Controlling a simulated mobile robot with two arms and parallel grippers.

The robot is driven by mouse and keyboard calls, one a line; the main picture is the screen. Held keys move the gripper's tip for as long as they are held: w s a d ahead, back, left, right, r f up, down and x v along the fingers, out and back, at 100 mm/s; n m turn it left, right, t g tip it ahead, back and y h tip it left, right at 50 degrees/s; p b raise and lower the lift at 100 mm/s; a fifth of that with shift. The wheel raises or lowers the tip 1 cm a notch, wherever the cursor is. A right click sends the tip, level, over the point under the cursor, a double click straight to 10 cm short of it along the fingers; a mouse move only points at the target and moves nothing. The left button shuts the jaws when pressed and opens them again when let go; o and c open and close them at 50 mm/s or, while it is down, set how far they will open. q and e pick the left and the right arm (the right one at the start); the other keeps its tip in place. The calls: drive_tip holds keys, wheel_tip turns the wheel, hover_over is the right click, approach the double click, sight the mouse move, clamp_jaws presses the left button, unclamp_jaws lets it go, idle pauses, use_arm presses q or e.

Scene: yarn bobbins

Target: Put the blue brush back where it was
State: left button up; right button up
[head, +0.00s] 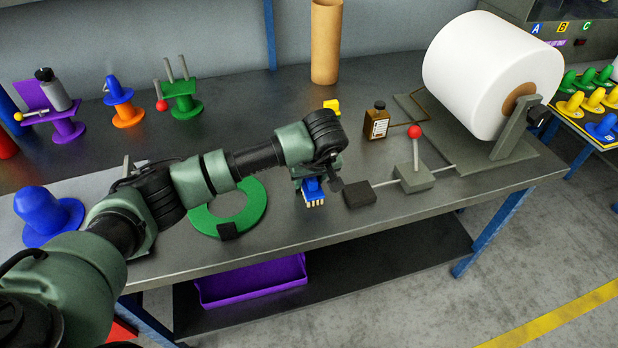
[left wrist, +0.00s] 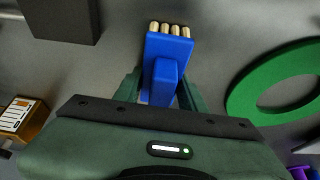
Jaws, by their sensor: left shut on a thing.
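The blue brush (head: 313,193) has a blue body with a row of pale bristle tufts along one edge. My left gripper (head: 311,182) is shut on it, over the worktable between the green ring and the dark block. In the left wrist view the brush (left wrist: 166,70) sits between the two green fingers of the left gripper (left wrist: 161,88), its bristles pointing away from the palm. I cannot tell whether the bristles touch the table. My right gripper is not in view.
The green ring (head: 198,222) lies left of the brush. A dark block (head: 359,194) on a rod joins a grey base with a red-knobbed lever (head: 414,150) to the right. Behind stand a brown bottle (head: 377,122), a cardboard tube (head: 326,45) and a large white roll (head: 485,70).

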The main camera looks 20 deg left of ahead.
sight(315, 193)
use_arm(q)
drive_tip(key=o, duration=0.9)
drive_tip(key=shift+f, duration=0.15)
drive_tip(key=o, duration=0.4)
drive_tip(key=shift+r, duration=0.4)
drive_tip(key=b+v, duration=0.1)
drive_tip(key=v, duration=1)
drive_tip(key=shift+r, duration=0.3)
drive_tip(key=shift+s+d, duration=0.1)
